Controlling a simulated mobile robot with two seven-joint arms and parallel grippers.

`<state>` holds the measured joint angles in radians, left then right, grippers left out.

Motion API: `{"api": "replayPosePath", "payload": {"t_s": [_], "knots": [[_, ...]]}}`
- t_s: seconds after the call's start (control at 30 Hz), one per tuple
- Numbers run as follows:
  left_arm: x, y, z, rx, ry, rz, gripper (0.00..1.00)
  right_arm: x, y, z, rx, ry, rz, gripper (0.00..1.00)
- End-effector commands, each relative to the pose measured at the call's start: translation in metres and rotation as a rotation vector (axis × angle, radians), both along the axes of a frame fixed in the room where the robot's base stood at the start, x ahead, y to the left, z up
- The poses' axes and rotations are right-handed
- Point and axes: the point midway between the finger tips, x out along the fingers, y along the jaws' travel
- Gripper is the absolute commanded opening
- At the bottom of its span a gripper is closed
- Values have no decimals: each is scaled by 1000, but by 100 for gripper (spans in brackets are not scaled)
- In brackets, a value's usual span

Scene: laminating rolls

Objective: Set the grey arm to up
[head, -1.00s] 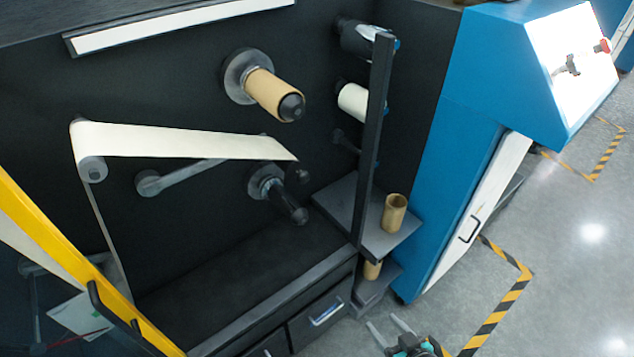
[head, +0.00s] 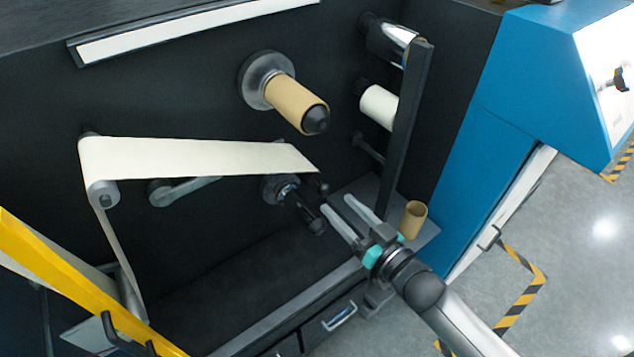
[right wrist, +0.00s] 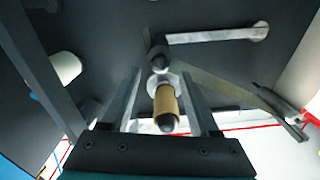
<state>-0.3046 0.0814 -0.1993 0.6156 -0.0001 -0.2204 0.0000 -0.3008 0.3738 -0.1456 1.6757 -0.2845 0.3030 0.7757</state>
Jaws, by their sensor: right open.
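The grey arm (head: 185,187) is on the dark machine wall, below the white web. Its round pivot is at the left, and it slopes slightly up to the right until the web hides it. In the right wrist view the grey arm (right wrist: 212,36) crosses the upper right, beyond my fingers. My right gripper (head: 338,203) is open and empty, just right of the lower black spindle (head: 305,210) in the picture. In the right wrist view, the open fingers (right wrist: 160,76) frame a spindle and a cardboard core beyond them. My left gripper is out of view.
The white web (head: 200,158) runs from a left roller toward the right. A cardboard core (head: 295,103) sits on the upper spindle. A dark upright post (head: 405,135) and a shelf with a loose core (head: 413,219) stand close to my right gripper.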

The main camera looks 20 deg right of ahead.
Motion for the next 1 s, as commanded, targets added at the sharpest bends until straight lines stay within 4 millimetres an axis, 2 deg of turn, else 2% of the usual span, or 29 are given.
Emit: {"api": "replayPosePath", "payload": {"t_s": [0.3,0.5,0.7,1.0], "knots": [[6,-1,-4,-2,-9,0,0,50,18,0,2,0,0,62],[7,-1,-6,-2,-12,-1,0,73,26,0,2,0,0,62],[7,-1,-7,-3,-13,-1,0,82,30,-1,1,1,-1,62],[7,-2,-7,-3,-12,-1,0,83,31,0,1,1,-1,61]]}}
